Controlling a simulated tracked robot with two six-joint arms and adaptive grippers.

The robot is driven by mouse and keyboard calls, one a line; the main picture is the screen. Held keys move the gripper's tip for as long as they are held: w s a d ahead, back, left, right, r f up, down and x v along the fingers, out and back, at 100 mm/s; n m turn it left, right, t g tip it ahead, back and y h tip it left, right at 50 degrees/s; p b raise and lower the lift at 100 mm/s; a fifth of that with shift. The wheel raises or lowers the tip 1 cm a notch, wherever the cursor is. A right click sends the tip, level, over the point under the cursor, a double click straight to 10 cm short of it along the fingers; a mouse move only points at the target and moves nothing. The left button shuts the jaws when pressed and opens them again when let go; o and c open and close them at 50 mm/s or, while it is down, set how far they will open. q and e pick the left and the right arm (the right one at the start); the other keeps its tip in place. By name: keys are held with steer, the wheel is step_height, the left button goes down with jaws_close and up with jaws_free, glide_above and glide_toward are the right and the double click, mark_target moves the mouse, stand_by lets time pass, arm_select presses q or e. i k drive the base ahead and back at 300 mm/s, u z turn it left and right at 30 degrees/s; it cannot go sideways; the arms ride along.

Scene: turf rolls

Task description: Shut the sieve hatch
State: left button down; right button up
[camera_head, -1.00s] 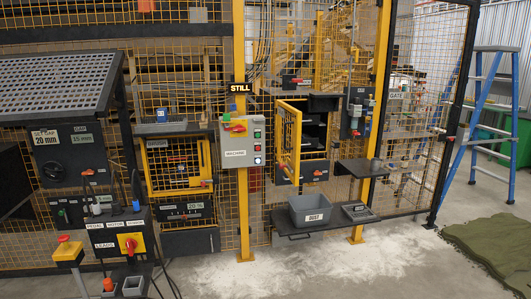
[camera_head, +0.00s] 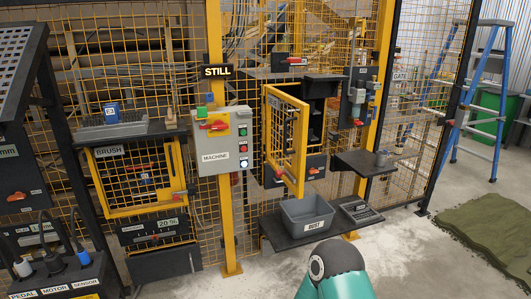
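A yellow-framed mesh hatch (camera_head: 286,138) stands open in the middle of the fence, swung out toward me. A small label near its top is too small to read; I take it for the sieve hatch. A teal and black link of one of my arms (camera_head: 337,272) shows at the bottom, apart from the hatch. Neither gripper is in view.
A grey DUST bin (camera_head: 306,215) stands on a black shelf (camera_head: 285,235) below the hatch. The MACHINE control box (camera_head: 222,142) is left of it on a yellow post. A small shelf (camera_head: 368,165) juts out on the right. The BRUSH hatch (camera_head: 133,177) is at left, closed.

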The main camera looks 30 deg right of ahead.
mark_target(297, 168)
steer(key=z, duration=0.35)
steer(key=i, duration=1.3)
steer(key=z, duration=0.85)
steer(key=i, duration=0.4)
steer(key=z, duration=0.25)
steer(key=k, duration=0.85)
steer(key=z, duration=0.2)
steer(key=i, duration=0.85)
steer(key=u, duration=0.1)
